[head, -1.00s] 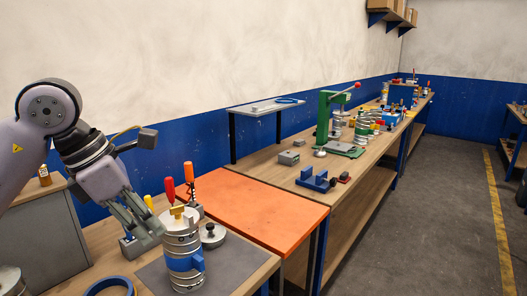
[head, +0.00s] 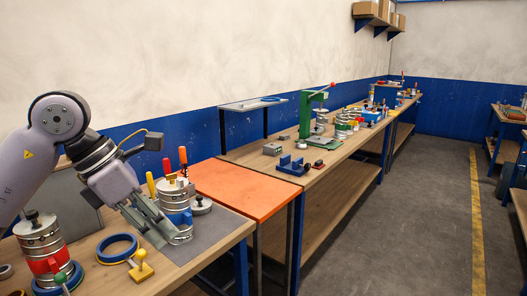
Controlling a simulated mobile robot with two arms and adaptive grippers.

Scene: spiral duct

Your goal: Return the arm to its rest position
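My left arm comes in from the left in the head view. My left gripper (head: 152,222) points down and to the right, over the near bench (head: 203,258). Its fingers overlap the left side of a metal duct piece with a blue band (head: 177,204) standing on a dark grey mat (head: 222,229). I cannot tell whether they touch it. The finger gap is seen edge-on, so open or shut is unclear. My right gripper is not in view.
A second duct stack with a red band (head: 42,243), a blue ring (head: 117,248) and a yellow-knobbed tool (head: 141,265) stand at the left. Red and orange handled tools rise behind the mat. An orange tabletop (head: 240,189) adjoins the bench. The floor (head: 405,230) at right is clear.

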